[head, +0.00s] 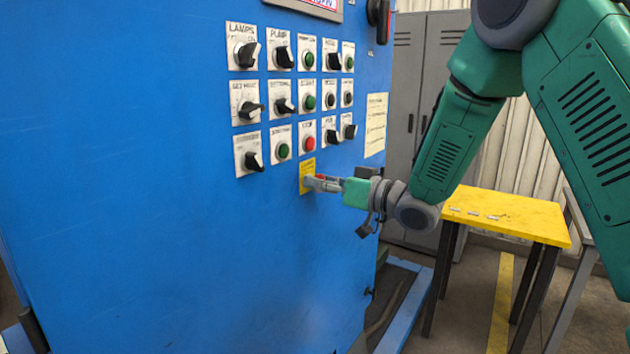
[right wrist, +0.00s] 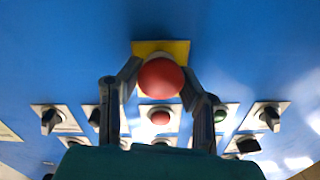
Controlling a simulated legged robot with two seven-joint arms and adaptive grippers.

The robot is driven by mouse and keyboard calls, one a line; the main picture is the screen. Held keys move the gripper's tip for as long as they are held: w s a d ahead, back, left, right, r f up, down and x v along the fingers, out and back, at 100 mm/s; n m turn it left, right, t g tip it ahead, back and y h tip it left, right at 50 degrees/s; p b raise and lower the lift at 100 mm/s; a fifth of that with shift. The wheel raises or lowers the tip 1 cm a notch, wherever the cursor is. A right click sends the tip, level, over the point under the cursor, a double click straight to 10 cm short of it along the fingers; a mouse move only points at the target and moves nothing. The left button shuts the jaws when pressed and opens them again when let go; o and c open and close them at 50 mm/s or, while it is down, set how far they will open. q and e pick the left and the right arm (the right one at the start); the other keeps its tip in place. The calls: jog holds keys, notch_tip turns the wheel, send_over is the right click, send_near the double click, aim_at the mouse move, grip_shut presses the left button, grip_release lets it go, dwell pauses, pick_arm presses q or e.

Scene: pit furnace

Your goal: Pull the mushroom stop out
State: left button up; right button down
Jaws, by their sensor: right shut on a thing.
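The mushroom stop (right wrist: 161,78) is a round red button on a yellow plate (right wrist: 181,47). In the head view my right gripper (head: 322,183) reaches in from the right against the panel. My left gripper is in neither view.
The blue cabinet (head: 150,220) carries rows of black knobs and green buttons. A smaller red button (head: 307,143) is just above the yellow plate. A yellow table (head: 510,213) stands at the right, in front of grey lockers (head: 405,80).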

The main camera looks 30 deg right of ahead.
jog(key=c, duration=1)
grip_release()
jog(key=shift+s+d+f, duration=0.2)
jog(key=shift+d, duration=0.05)
jog(key=shift+s+r, duration=0.1)
jog(key=shift+d, duration=0.1)
jog(key=v, duration=1.2)
